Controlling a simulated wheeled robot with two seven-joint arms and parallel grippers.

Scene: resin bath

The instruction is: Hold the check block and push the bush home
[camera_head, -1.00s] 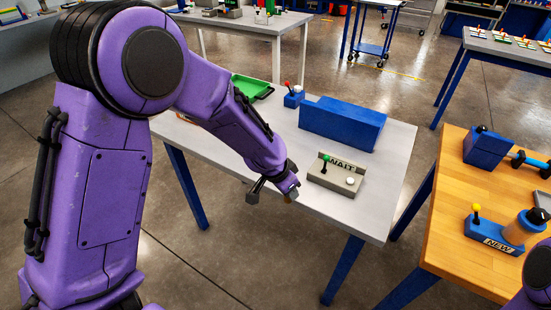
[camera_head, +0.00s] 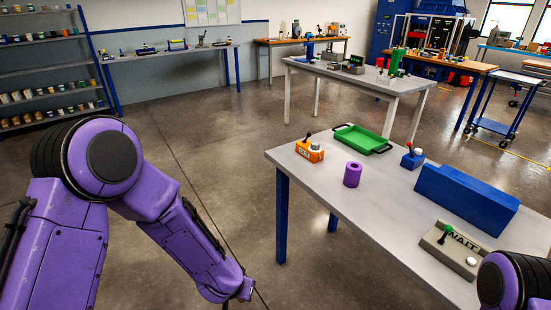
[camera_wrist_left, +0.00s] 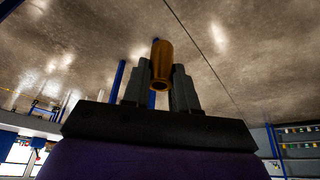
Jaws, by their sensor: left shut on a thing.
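My left gripper (camera_head: 240,292) hangs low in the head view, over the floor to the left of the grey table's near edge. In the left wrist view it is shut on a brass-coloured bush (camera_wrist_left: 162,62), held between both fingers with one open end toward the camera. A purple cylinder (camera_head: 352,175) with a hole in its top stands upright on the grey table (camera_head: 325,215); I cannot tell if this is the check block. Part of my right arm shows at the lower right, but its gripper is out of view.
On the table are an orange lever box (camera_head: 310,151), a green tray (camera_head: 361,138), a small blue lever box (camera_head: 412,158), a long blue block (camera_head: 466,198) and a grey WAIT box (camera_head: 452,249).

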